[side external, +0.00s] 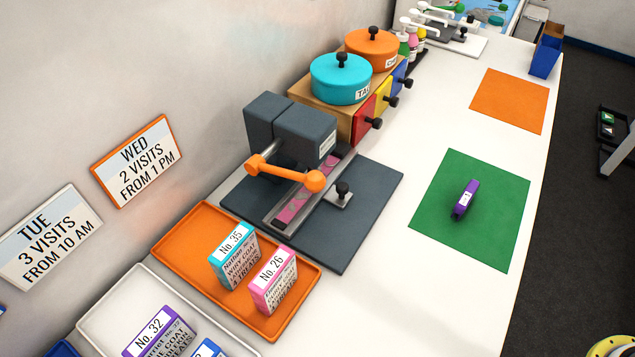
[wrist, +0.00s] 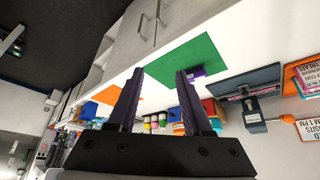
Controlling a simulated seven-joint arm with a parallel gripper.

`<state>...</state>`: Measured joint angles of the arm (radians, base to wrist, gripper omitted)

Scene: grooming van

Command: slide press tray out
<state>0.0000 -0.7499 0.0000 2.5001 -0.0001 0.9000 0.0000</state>
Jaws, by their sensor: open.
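The press stands on a dark slate base (side external: 370,205) against the wall in the side view, with a blocky grey head (side external: 305,130) and an orange lever (side external: 285,175). A metal-edged press tray (side external: 272,218) with a pink patterned strip lies in front of and partly under the head. A black knob (side external: 343,187) stands on a small grey plate beside the tray. In the wrist view the press (wrist: 245,82) appears tilted at the right. My gripper (wrist: 160,75) is open and empty in the wrist view, apart from the press. It does not show in the side view.
An orange tray (side external: 185,232) with two boxes stands close to the press. Drawers with a turquoise pot (side external: 340,78) and an orange pot (side external: 372,48) stand behind it. White counter lies bare between press and mat.

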